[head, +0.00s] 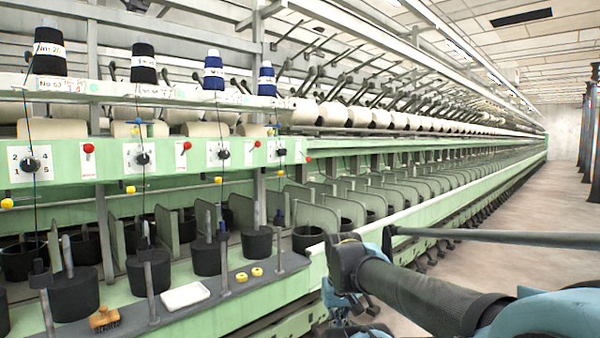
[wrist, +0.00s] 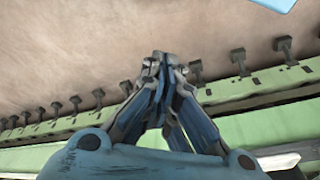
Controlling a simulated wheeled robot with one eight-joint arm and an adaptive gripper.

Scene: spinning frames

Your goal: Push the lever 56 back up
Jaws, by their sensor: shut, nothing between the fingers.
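My gripper (wrist: 158,62) is shut and empty in the wrist view, its fingertips over the row of dark levers along the machine's lower green rail. One lever (wrist: 195,73) stands just right of the fingertips and another (wrist: 126,88) just left. The fingers may hide a lever between them. I cannot tell whether the fingertips touch any lever. No number is readable on these levers, so I cannot tell which is 56. In the head view my gripper is low beside the machine, partly hidden by my arm. Dark levers (head: 432,256) also show there along the machine's foot.
The green spinning frame (head: 250,178) fills the left and runs far back, with bobbins, dials and black cans. A shelf holds a brush (head: 104,319), a white tray (head: 185,296) and small yellow rings (head: 242,277). The floor aisle (head: 500,262) at right is clear.

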